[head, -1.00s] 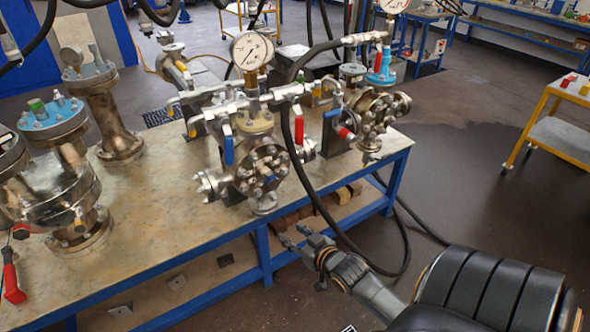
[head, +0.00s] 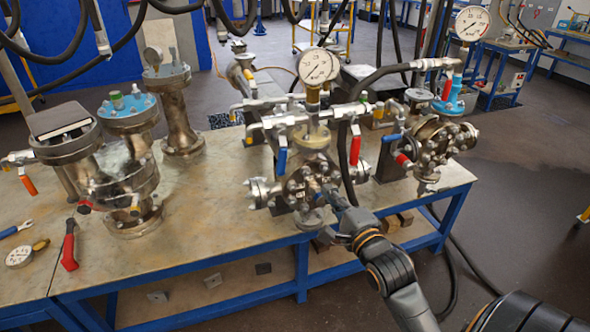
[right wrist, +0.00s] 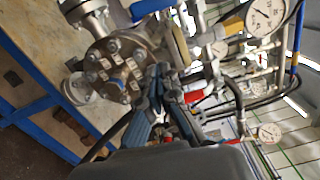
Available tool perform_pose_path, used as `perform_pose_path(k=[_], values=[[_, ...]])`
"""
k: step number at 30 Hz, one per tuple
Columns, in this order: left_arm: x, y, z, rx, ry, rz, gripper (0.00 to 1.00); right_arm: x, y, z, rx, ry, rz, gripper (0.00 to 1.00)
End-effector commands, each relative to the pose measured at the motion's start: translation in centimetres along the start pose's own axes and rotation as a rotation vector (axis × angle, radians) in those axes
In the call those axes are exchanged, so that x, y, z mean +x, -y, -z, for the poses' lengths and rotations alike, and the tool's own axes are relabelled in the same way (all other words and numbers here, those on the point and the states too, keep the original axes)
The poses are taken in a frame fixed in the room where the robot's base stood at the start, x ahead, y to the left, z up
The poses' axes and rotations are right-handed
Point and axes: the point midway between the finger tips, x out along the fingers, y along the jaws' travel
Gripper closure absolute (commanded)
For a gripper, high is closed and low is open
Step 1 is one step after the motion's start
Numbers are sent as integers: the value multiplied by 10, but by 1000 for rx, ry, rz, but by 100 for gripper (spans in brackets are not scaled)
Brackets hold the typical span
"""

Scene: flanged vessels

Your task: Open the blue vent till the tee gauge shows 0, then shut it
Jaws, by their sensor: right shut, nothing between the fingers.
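A round white gauge (head: 318,66) stands on the pipe tee (head: 312,116) above the middle flanged vessel (head: 308,185). Its needle is too small to read surely; it also shows in the right wrist view (right wrist: 264,14). A blue lever (head: 282,160) hangs down from the pipework left of the tee, and a blue handle shows at the top of the right wrist view (right wrist: 150,8). My right gripper (head: 334,196) is shut and empty in front of the vessel's bolted flange. Its fingertips (right wrist: 159,84) are near the flange; I cannot tell if they touch. My left gripper is out of view.
A red lever (head: 355,145) hangs right of the tee. A black hose (head: 345,165) runs behind my right gripper. A second vessel (head: 436,145) with another gauge (head: 472,23) stands to the right. Tall vessels (head: 128,165) stand left.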

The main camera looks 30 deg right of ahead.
Motion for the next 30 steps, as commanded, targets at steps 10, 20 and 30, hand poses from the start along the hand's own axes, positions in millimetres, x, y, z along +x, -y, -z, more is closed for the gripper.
perform_pose_path(k=[10,20,30], values=[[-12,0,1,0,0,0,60,43,6,0,24,0,5,100],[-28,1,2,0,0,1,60,103,6,-10,27,1,3,100],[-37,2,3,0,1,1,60,109,4,-38,24,-1,3,100]])
